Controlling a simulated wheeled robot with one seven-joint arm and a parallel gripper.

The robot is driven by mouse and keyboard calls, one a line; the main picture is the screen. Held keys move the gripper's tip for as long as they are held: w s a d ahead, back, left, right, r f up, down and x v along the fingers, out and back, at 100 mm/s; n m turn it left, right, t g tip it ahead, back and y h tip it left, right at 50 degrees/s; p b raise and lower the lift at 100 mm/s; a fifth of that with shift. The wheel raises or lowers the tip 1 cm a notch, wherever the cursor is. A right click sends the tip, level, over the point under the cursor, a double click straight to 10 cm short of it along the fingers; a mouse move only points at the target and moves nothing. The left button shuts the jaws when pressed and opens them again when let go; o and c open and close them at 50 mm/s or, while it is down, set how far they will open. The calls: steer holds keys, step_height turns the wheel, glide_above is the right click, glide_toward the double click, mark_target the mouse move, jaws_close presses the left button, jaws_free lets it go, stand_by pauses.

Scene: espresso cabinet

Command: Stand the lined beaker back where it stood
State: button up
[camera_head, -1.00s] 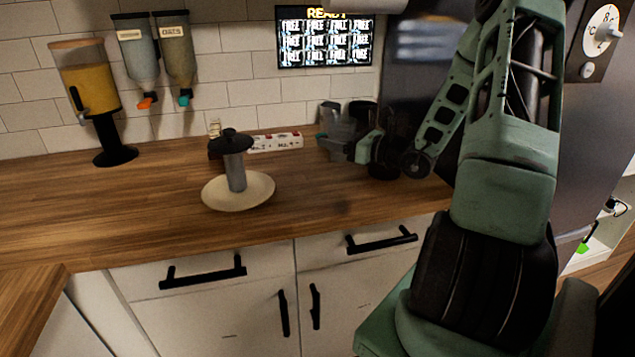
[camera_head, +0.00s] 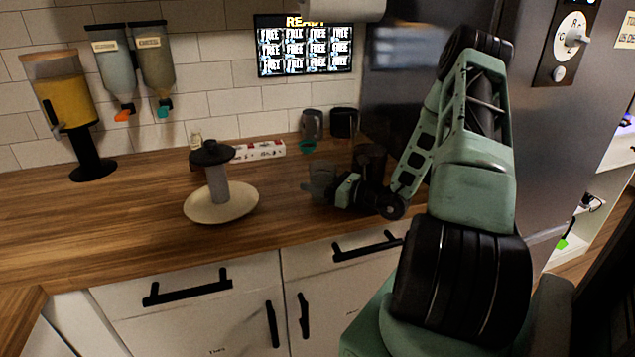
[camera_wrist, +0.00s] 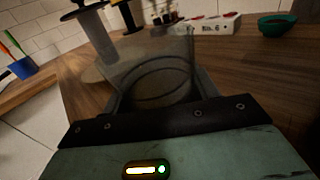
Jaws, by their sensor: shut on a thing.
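The lined beaker (camera_wrist: 158,78) is see-through grey with dark rings around it. In the wrist view it is held between the jaws of my gripper (camera_wrist: 160,95), tilted in the picture. In the head view my gripper (camera_head: 328,188) is shut on it over the right part of the counter, right of the cream plate. There the beaker (camera_head: 319,172) is small and dim, partly hidden by the gripper. I cannot tell whether its base touches the counter.
A grey post with a black top (camera_head: 217,182) stands on the cream plate (camera_head: 238,210). Behind are a white box (camera_head: 262,149), a green bowl (camera_head: 307,147) and two dark cups (camera_head: 311,122) (camera_head: 344,122). Bare wood (camera_head: 120,220) lies to the left.

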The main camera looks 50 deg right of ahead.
steer(key=o, duration=0.5)
steer(key=shift+f, duration=0.2)
steer(key=o, duration=0.5)
steer(key=shift+c, duration=0.2)
steer(key=shift+r, duration=0.1)
steer(key=shift+r, duration=0.15)
steer(key=b+v, duration=0.2)
steer(key=v, duration=1)
